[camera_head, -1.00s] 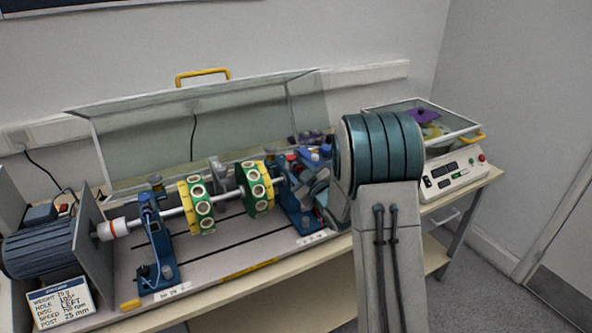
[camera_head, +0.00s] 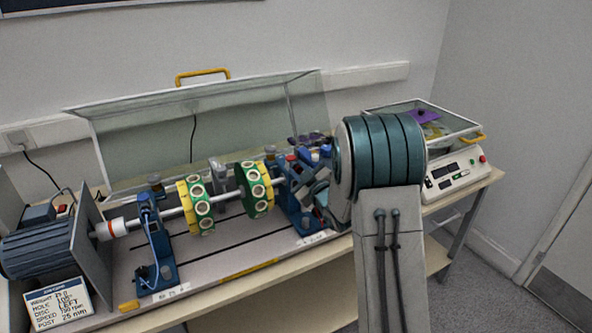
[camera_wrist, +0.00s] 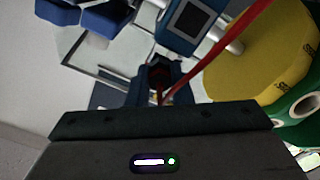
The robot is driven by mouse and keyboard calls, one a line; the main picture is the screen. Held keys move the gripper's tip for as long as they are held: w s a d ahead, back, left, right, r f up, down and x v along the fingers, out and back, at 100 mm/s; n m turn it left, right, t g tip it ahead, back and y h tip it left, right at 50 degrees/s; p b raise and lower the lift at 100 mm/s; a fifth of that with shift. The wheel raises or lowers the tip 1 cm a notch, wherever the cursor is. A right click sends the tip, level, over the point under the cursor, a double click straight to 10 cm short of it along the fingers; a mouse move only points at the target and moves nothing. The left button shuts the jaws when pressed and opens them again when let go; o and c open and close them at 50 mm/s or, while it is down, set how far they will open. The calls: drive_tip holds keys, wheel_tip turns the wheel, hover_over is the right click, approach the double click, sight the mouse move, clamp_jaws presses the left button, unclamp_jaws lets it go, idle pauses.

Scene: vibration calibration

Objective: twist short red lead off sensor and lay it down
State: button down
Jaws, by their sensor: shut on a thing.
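The thin red lead (camera_wrist: 225,40) runs diagonally in the wrist view from the top right down to the middle. Its lower end meets a dark blue, socket-like part with red inside, between my gripper's jaws (camera_wrist: 160,85). My gripper is shut on the lead's end. I cannot tell whether that end is still joined to the sensor, which is not clearly visible behind the jaws. In the head view my gripper (camera_head: 318,194) is at the right bearing stand (camera_head: 298,205), partly hidden by my arm.
The shaft carries two yellow-and-green discs (camera_head: 257,190); the yellow one (camera_wrist: 262,62) is close to my gripper. A left blue stand (camera_head: 158,245), motor (camera_head: 38,250) and raised clear cover (camera_head: 160,130) surround the rig. The base plate's front is fairly clear.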

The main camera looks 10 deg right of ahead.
drive_tip(key=shift+f+n+b, duration=0.1)
drive_tip(key=shift+n+b, duration=2.5)
drive_tip(key=shift+b, duration=1.15)
idle(0.4)
drive_tip(key=shift+n+b, duration=2.3)
drive_tip(key=shift+b, duration=1.1)
idle(0.4)
